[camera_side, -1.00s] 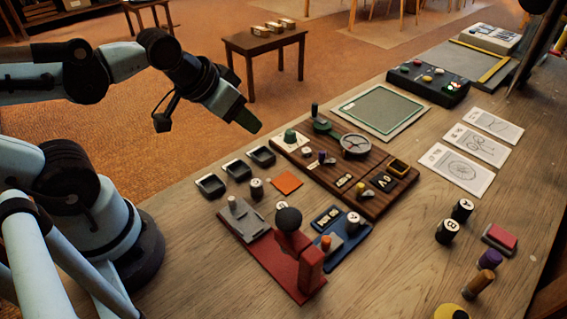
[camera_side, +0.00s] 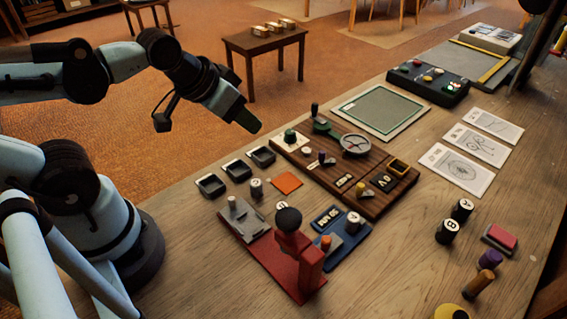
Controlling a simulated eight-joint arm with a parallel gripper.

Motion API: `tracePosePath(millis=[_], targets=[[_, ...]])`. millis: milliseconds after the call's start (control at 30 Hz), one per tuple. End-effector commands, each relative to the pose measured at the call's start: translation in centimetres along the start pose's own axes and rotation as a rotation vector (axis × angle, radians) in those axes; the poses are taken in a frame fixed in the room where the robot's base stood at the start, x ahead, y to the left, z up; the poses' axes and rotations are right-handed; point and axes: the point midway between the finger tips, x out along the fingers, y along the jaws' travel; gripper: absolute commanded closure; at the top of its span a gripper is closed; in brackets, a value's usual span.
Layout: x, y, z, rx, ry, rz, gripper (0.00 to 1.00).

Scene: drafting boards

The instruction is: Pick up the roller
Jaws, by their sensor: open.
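I cannot tell for sure which thing is the roller.
A red press-like stand (camera_side: 309,270) with a dark knob rises at front centre. Behind it lies a wooden board (camera_side: 372,207) with dials and knobs. Black lettered cylinders (camera_side: 446,232) and a pink-topped block (camera_side: 501,238) stand at right. Bare wood (camera_side: 400,265) lies between.

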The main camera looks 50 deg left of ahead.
Motion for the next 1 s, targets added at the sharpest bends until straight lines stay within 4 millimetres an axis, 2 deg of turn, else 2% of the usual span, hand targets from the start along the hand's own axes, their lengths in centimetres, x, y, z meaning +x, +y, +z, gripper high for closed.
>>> tracePosePath(millis=[233,300,333,667,833,1000], targets=[[0.0,0.0,0.0,0.000,0.000,0.000,0.56],[0.0,0.0,0.0,0.000,0.000,0.000,0.45],[0.0,0.0,0.0,0.000,0.000,0.000,0.44],[-0.1,0.4,-0.4,0.009,-0.013,0.008,0.44],[-0.2,2.9,-2.3,0.060,-0.091,0.050,0.44],[0.1,7.0,-4.6,0.141,-0.215,0.099,0.44]])
